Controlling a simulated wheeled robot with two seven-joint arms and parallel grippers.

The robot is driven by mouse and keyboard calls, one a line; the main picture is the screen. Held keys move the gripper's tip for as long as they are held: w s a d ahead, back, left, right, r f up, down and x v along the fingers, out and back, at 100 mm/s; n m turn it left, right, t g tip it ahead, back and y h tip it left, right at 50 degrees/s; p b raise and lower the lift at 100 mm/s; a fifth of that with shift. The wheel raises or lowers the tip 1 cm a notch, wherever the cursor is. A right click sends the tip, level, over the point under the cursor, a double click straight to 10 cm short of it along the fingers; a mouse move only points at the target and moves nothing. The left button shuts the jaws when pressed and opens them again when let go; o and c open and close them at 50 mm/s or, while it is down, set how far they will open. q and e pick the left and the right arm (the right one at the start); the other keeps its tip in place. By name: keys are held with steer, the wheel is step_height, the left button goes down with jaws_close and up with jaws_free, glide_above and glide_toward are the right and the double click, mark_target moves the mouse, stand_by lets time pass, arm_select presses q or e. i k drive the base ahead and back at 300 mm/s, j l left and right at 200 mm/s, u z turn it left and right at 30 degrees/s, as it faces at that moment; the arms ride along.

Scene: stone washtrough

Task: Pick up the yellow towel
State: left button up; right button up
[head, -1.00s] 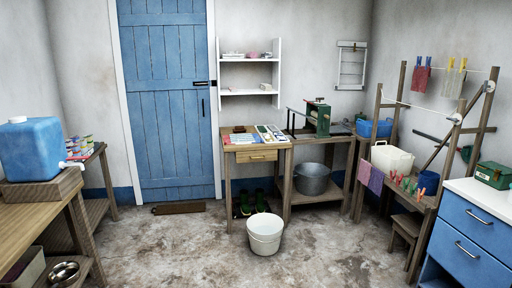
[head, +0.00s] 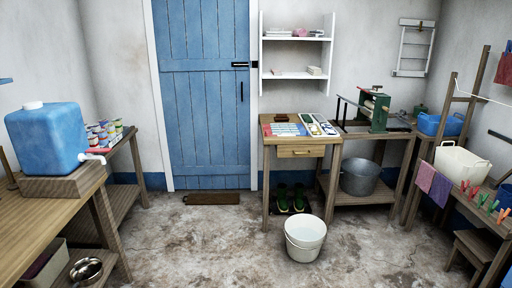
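No yellow towel shows in the current head view. A red cloth (head: 503,69) hangs from the line on the wooden drying rack (head: 447,110) and is cut by the right edge. A pink-purple cloth (head: 425,177) and a purple cloth (head: 440,190) hang over the front of the rack's lower shelf. Neither of my grippers is in view.
A white bucket (head: 305,238) stands on the open floor ahead. A wooden table (head: 29,213) with a blue water container (head: 46,137) is at left. A small desk (head: 302,151) and grey tub (head: 360,178) stand ahead. A stool (head: 478,247) is at right.

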mark_target(315, 130)
steer(key=i, duration=1.4)
steer(key=i+z, duration=0.1)
steer(key=i, duration=0.6)
steer(key=i+j+z, duration=0.1)
steer(key=i, duration=0.6)
steer(key=i+j+z, duration=0.25)
steer(key=i, duration=0.2)
steer(key=i+j+z, duration=0.25)
steer(key=i, duration=0.25)
